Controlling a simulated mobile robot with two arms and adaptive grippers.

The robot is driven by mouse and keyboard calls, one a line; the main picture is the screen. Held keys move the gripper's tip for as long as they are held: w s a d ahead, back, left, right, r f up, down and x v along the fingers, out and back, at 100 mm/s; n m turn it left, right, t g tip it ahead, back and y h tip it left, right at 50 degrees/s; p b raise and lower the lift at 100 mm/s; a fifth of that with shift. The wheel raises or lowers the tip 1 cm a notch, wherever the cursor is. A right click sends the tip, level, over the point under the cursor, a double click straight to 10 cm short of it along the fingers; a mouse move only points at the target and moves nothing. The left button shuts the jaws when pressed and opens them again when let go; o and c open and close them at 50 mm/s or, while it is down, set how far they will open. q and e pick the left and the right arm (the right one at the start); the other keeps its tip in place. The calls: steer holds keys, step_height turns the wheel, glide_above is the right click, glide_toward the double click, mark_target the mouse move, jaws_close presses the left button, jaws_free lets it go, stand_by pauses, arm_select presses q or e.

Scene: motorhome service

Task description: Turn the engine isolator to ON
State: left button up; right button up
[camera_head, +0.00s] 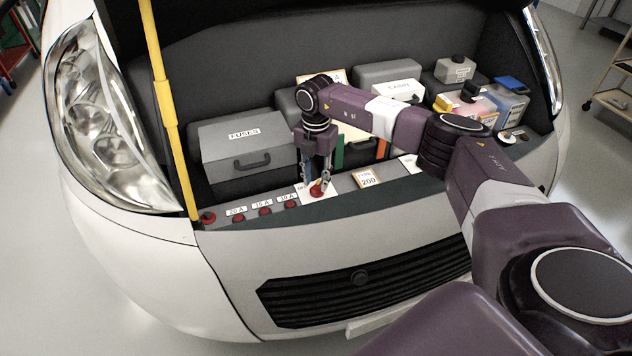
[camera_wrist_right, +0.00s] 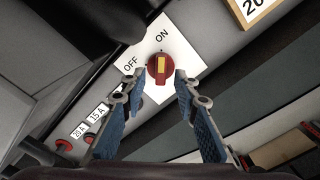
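The engine isolator is a red round knob (camera_wrist_right: 159,70) with a yellow bar, on a white plate (camera_wrist_right: 185,45) marked OFF and ON. In the right wrist view the bar runs up the picture toward the word ON; OFF is to the left. The knob (camera_head: 317,191) also shows in the head view, on the front ledge of the engine bay. My right gripper (camera_wrist_right: 158,84) points down at it, its fingers apart on either side of the knob's near part. A gap shows between knob and fingertips; contact is not clear. My left gripper is not in view.
Red buttons labelled 20 A and 15 A (camera_head: 264,212) sit left of the plate. A card reading 200 (camera_head: 368,180) is to its right. A grey FUSES case (camera_head: 248,152) stands behind. A yellow prop (camera_head: 172,110) rises at the left.

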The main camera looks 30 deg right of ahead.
mark_target(316, 186)
step_height(316, 186, up, 10)
steer(key=shift+r, duration=0.25)
stand_by(0.6)
